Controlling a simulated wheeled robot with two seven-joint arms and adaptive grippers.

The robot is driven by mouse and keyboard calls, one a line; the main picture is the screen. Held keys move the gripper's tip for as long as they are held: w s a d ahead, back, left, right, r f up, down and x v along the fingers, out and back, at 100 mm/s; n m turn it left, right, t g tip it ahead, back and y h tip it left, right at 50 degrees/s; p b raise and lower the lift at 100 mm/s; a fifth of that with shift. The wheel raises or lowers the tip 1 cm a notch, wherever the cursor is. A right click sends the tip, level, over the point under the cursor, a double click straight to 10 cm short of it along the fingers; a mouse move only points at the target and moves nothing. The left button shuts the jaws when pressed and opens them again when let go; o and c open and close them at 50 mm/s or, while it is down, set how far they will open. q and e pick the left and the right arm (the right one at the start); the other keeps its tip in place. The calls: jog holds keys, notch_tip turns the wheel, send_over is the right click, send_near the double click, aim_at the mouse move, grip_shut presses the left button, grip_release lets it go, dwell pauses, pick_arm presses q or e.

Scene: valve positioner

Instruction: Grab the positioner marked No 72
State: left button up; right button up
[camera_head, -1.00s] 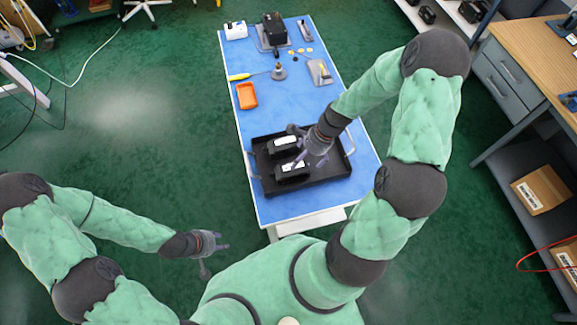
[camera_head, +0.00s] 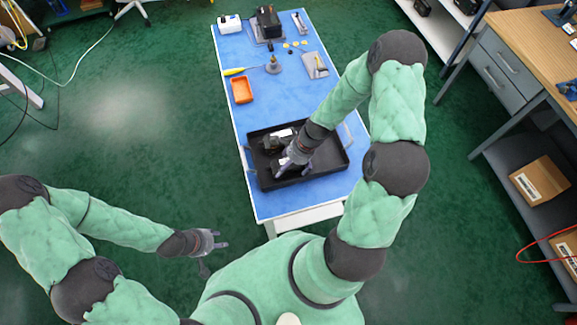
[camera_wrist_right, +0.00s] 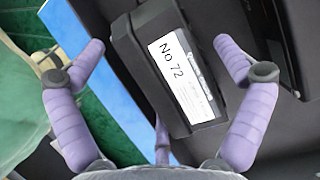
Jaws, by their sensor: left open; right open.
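The positioner marked No 72 (camera_wrist_right: 150,85) is a dark box with a white label, readable in the right wrist view. My right gripper (camera_wrist_right: 156,46) is open, with its fingers on either side of that box; I cannot tell whether they touch it. In the head view my right gripper (camera_head: 281,166) is low over the near part of the black tray (camera_head: 325,172) and hides most of what is beneath it. Another dark positioner with a white label (camera_head: 284,133) lies farther back in the tray. My left gripper (camera_head: 221,240) is open and empty, left of the table.
The tray stands on the near end of a blue-topped table (camera_head: 280,205). An orange bin (camera_head: 242,90), a yellow-handled tool (camera_head: 236,71) and a black device (camera_head: 268,22) lie farther back. A wooden workbench (camera_head: 530,50) stands at the right.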

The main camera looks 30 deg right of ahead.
jog(key=shift+f, duration=0.2)
dwell(0.6)
jog(key=c, duration=1.6)
